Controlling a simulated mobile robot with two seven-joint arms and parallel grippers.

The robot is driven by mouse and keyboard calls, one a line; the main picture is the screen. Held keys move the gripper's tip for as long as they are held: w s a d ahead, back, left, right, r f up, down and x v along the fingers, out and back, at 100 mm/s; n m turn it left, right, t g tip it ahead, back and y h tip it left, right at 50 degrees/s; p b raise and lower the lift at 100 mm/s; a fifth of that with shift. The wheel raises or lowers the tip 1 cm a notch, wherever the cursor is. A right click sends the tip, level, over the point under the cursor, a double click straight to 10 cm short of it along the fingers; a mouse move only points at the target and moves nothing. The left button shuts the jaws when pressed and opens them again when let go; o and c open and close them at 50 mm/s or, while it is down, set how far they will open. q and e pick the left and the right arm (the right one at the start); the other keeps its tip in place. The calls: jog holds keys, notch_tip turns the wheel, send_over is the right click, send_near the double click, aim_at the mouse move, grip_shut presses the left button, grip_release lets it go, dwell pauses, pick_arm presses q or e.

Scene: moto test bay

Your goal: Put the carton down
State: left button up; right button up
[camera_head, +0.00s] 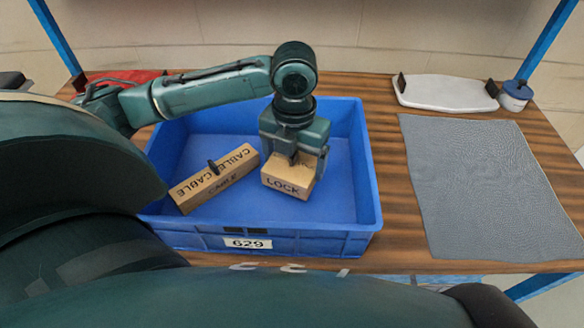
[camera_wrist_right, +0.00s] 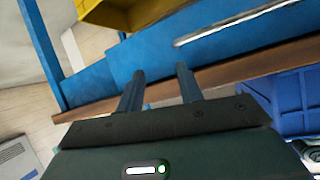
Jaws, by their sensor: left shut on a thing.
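A small brown carton marked LOCK (camera_head: 287,183) is in the blue crate (camera_head: 260,242), in its right half. My left gripper (camera_head: 294,168) reaches down from above and is shut on this carton. I cannot tell whether the carton touches the crate floor. A longer carton marked CABLE (camera_head: 214,179) lies slantwise in the left half of the crate, with a small dark handle on top. My right gripper (camera_wrist_right: 161,80) shows in the right wrist view with its two fingers apart and nothing between them.
The crate stands on a wooden table (camera_head: 393,190). A grey mat (camera_head: 490,185) lies bare to its right. Behind the mat are a white tray (camera_head: 447,93) with dark handles and a small blue-lidded pot (camera_head: 515,95). Blue posts rise at both sides.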

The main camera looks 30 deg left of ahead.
aim_at(294, 173)
pick_arm(q)
notch_tip(294, 173, down, 4)
jog(key=shift+r+b, duration=0.1)
jog(key=shift+b, duration=0.2)
jog(key=o, duration=1)
jog(key=shift+o, duration=0.2)
notch_tip(294, 173, up, 12)
jog(key=shift+r+p, duration=0.1)
jog(key=shift+p, duration=0.9)
